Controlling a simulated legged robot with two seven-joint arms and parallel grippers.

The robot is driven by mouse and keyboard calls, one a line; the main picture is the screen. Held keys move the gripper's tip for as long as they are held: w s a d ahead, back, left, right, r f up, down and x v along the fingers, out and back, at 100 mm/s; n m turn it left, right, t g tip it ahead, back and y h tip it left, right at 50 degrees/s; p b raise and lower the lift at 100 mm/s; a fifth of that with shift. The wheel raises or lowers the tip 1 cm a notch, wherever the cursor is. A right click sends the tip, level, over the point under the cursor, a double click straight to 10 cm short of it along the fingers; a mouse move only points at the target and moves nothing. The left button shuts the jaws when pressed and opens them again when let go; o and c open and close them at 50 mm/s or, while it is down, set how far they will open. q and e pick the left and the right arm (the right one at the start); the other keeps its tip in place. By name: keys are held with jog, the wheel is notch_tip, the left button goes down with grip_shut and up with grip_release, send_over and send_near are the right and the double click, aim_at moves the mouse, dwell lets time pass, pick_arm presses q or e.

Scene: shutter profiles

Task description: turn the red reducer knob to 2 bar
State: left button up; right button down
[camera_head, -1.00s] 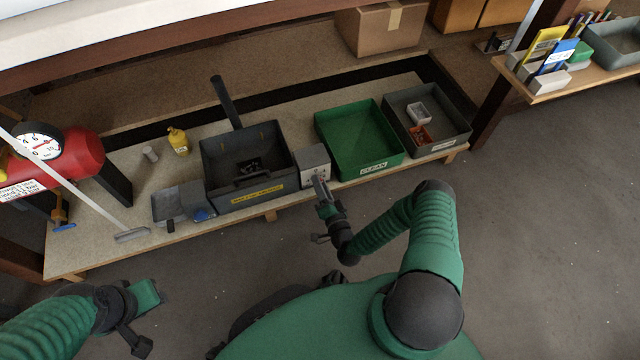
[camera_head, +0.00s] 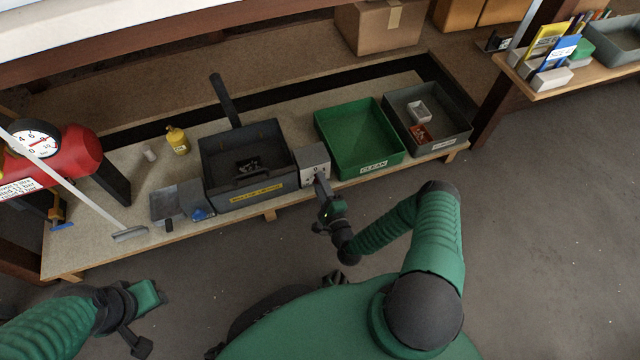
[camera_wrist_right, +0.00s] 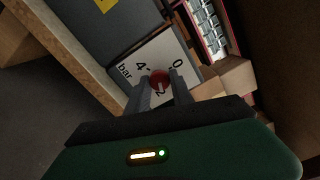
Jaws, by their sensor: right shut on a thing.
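The red reducer knob (camera_wrist_right: 159,81) sits on a pale dial face (camera_wrist_right: 128,70) marked 0, 2, 4 and bar in the right wrist view. My right gripper (camera_wrist_right: 160,86) has its two fingers on either side of the knob and is shut on it. I cannot make out the knob's pointer. In the head view the reducer is a small grey box (camera_head: 313,160) at the bench's front edge, and my right gripper (camera_head: 320,183) reaches its front, covering the knob. My left gripper (camera_head: 160,295) is low at the left, away from the bench; its jaws are unclear.
A dark bin (camera_head: 285,160) stands left of the reducer box and a green CLEAN tray (camera_head: 390,150) right of it. A grey tray (camera_head: 455,135) is beyond that. A red tank with a gauge (camera_head: 35,140) is at the far left. The floor in front is clear.

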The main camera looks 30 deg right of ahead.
pick_arm(q)
jog(key=shift+f, duration=0.25)
pick_arm(e)
jog(key=shift+s+d+f+m, duration=0.1)
jog(key=shift+d+f+m, duration=0.1)
jog(key=shift+m, duration=0.7)
jog(key=c, duration=1.2)
grip_release()
jog(key=shift+a, duration=0.1)
pick_arm(q)
jog(key=shift+d, duration=0.1)
pick_arm(e)
jog(key=shift+o, duration=0.2)
